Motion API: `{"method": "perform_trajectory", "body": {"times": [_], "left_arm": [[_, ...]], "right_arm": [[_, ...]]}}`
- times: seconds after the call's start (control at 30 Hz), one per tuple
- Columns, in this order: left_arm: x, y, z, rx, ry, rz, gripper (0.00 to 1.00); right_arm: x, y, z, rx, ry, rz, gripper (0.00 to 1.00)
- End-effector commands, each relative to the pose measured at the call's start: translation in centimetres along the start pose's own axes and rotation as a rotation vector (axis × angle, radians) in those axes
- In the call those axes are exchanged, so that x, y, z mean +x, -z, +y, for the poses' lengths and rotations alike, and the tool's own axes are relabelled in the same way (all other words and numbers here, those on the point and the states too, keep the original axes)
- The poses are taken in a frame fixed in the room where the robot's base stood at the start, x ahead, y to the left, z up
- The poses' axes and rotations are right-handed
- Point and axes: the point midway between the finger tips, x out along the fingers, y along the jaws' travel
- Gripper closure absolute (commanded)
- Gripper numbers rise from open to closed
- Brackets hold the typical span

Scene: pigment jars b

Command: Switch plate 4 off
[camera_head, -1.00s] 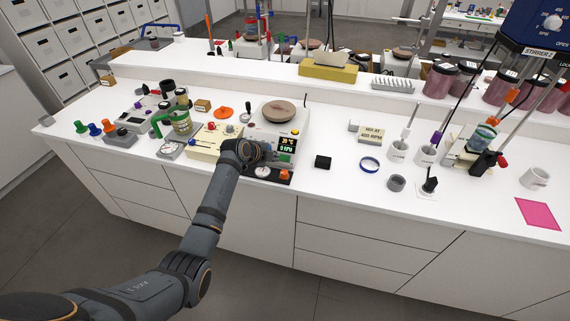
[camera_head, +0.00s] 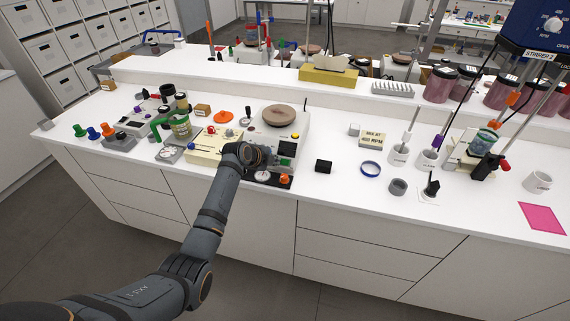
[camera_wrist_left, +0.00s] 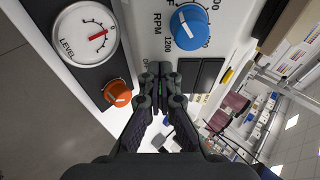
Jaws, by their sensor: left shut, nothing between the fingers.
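The hotplate (camera_head: 262,133), a white unit with a round brown top, stands at the bench's front edge. I cannot read a number 4 on it. My left gripper (camera_head: 268,154) is at its front panel and covers part of it. In the left wrist view the closed, empty fingers (camera_wrist_left: 165,72) point at the panel, beside an "OFF" marking and a blue RPM knob (camera_wrist_left: 189,27). The fingers hide the switch, and I cannot tell whether they touch it. The display (camera_head: 288,148) looks dark, without readable digits. My right gripper is out of view.
A level gauge (camera_wrist_left: 85,35) and orange knob (camera_wrist_left: 118,92) sit on a dark strip beside the fingers. A cream box (camera_head: 205,147) stands left of the hotplate.

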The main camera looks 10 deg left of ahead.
Motion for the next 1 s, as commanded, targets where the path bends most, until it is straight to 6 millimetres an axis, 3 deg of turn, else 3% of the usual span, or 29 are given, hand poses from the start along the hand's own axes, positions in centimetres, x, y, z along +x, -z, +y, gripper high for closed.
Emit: {"method": "perform_trajectory", "body": {"times": [0.4,0.73,0.87,1.0], "left_arm": [[-3.8,0.9,-0.3,-0.001,0.000,-0.001,1.00],[-4.5,0.9,0.0,0.000,0.001,-0.001,1.00],[-6.7,0.9,0.0,0.003,0.002,-0.003,1.00],[-10.3,0.9,0.0,0.005,0.003,-0.004,1.00]], "right_arm": [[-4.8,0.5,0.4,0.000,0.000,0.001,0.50],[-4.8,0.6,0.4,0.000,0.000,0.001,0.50],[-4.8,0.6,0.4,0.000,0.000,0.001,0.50],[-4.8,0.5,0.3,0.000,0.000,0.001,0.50]]}}
